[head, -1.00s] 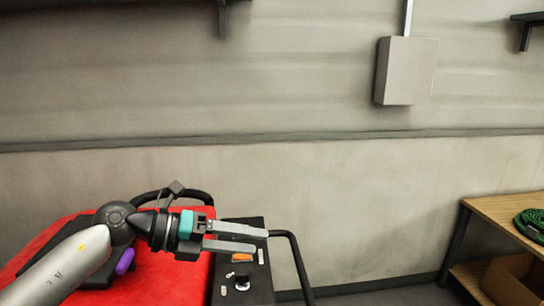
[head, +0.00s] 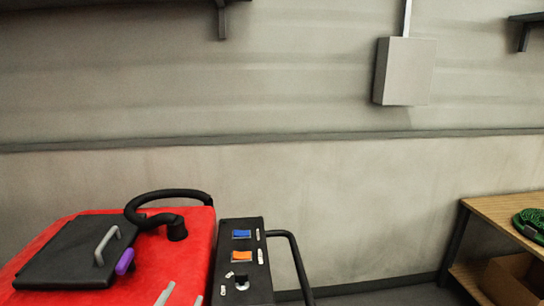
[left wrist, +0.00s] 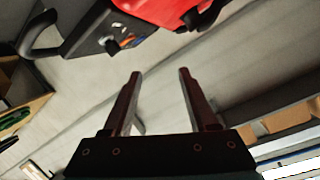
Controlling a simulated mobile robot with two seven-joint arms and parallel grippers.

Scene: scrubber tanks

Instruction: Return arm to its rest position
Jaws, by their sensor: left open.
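My left gripper (head: 182,297) shows only as two grey fingertips at the bottom edge of the head view, in front of the red scrubber machine (head: 190,250). In the left wrist view my left gripper (left wrist: 160,78) has its two fingers apart with nothing between them. The rest of the left arm is out of the head view. The scrubber has a black lid (head: 65,255) with a grey handle, a purple latch (head: 125,262) and a black hose (head: 170,195). My right gripper is in neither view.
Beside the scrubber is a black control panel (head: 226,262) with a blue switch (head: 242,234), an orange switch (head: 242,257) and a knob. A black handlebar (head: 295,260) sticks out right. A wooden shelf (head: 490,209) with a green coil (head: 533,222) stands right, beyond open floor.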

